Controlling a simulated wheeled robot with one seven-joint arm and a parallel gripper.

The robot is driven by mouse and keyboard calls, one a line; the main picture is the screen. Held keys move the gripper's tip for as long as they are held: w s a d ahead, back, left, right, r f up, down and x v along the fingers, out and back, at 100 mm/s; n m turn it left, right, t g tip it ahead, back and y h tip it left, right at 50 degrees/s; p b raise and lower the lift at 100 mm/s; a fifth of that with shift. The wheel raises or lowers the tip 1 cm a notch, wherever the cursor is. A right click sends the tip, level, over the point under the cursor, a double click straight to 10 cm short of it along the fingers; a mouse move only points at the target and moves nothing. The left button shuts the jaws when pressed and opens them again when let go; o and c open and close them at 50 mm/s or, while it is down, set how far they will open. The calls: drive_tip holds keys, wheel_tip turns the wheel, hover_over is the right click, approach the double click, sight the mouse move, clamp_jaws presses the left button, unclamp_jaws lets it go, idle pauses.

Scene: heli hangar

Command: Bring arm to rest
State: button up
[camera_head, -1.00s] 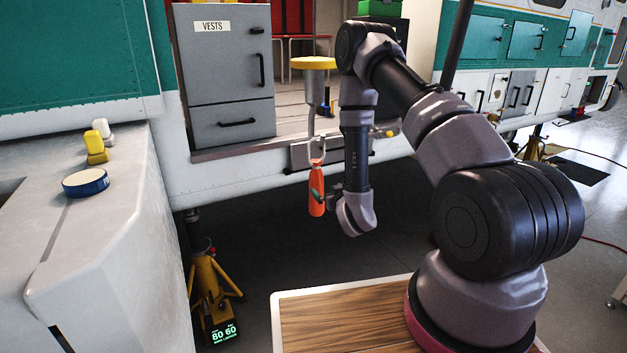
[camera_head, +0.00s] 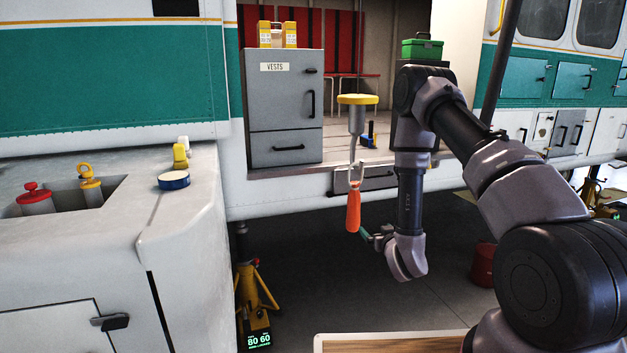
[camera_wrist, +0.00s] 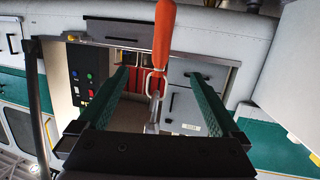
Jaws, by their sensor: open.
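My arm reaches in from the right of the head view, its forearm hanging down in front of the aircraft's open doorway. My gripper (camera_head: 368,234) is at its lower end, close to the lower right of an orange handle (camera_head: 353,208). The handle hangs below the sill from a metal loop. In the wrist view my gripper (camera_wrist: 156,75) has its two teal fingers spread wide, with nothing held between them. The orange handle (camera_wrist: 162,38) shows beyond them, apart from both fingers.
A grey vests cabinet (camera_head: 285,105), a yellow-topped post (camera_head: 357,100) and a green box (camera_head: 422,49) are in the doorway. A white bench (camera_head: 180,235) with a blue-rimmed disc (camera_head: 174,181) stands left. A yellow jack (camera_head: 252,290) stands below. Floor under the doorway looks mostly clear.

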drive_tip(key=w+d+r+m+g+h, duration=0.1)
drive_tip(key=w+d+r+m, duration=0.1)
drive_tip(key=r, duration=0.5)
drive_tip(key=w+d+r+m+h, duration=0.1)
drive_tip(key=w+d+r+m, duration=0.1)
drive_tip(key=r, duration=0.5)
drive_tip(key=s+d+r+m+g, duration=0.15)
drive_tip(key=s+r, duration=0.25)
drive_tip(key=r, duration=0.8)
drive_tip(key=s+r+g, duration=0.2)
drive_tip(key=s+r, duration=0.2)
drive_tip(key=s, duration=0.6)
drive_tip(key=s+r+g+y, duration=0.1)
drive_tip(key=s+r, duration=0.4)
drive_tip(key=s, duration=0.5)
drive_tip(key=s+r+g+y, duration=0.1)
drive_tip(key=s+r+g, duration=0.2)
drive_tip(key=s, duration=0.7)
drive_tip(key=shift+s+a+r, duration=0.25)
drive_tip(key=shift+a+r, duration=0.1)
drive_tip(key=shift+r, duration=0.6)
